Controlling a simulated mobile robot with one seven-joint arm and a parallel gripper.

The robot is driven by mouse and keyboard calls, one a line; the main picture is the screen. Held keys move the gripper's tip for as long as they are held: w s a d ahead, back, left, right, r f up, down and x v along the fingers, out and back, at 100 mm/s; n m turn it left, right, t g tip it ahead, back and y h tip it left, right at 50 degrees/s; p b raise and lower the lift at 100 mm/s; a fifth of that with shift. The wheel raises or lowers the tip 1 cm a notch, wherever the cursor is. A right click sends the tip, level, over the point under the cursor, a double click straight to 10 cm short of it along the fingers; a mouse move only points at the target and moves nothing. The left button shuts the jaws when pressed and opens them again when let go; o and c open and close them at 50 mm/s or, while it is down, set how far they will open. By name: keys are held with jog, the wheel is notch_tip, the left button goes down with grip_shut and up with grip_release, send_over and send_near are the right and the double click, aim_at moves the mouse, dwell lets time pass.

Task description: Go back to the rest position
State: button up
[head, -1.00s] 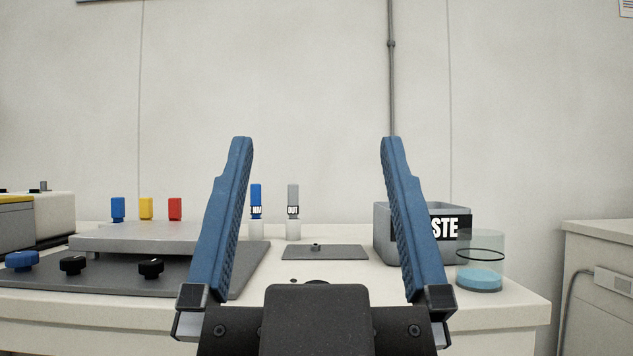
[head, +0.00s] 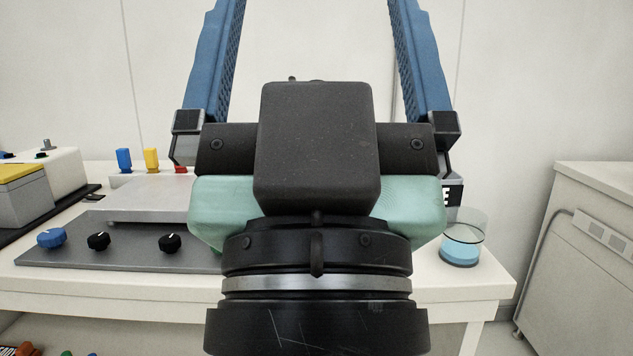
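My gripper (head: 315,25) fills the upper middle of the head view. Its two blue fingers stand wide apart, pointing up, with their tips cut off by the top edge. Nothing shows between them but the wall. My gripper and wrist stand in front of the bench (head: 492,285) and hide its middle part.
On the left of the bench is a grey plate with knobs (head: 130,247), and behind it a raised slab (head: 150,197) with blue (head: 124,160), yellow (head: 151,160) and red (head: 181,170) pieces. A glass dish with blue contents (head: 461,250) stands at right. A cabinet (head: 590,250) is farther right.

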notch_tip(320, 180, up, 33)
jog(key=p, duration=3.1)
jog(key=shift+r, duration=0.2)
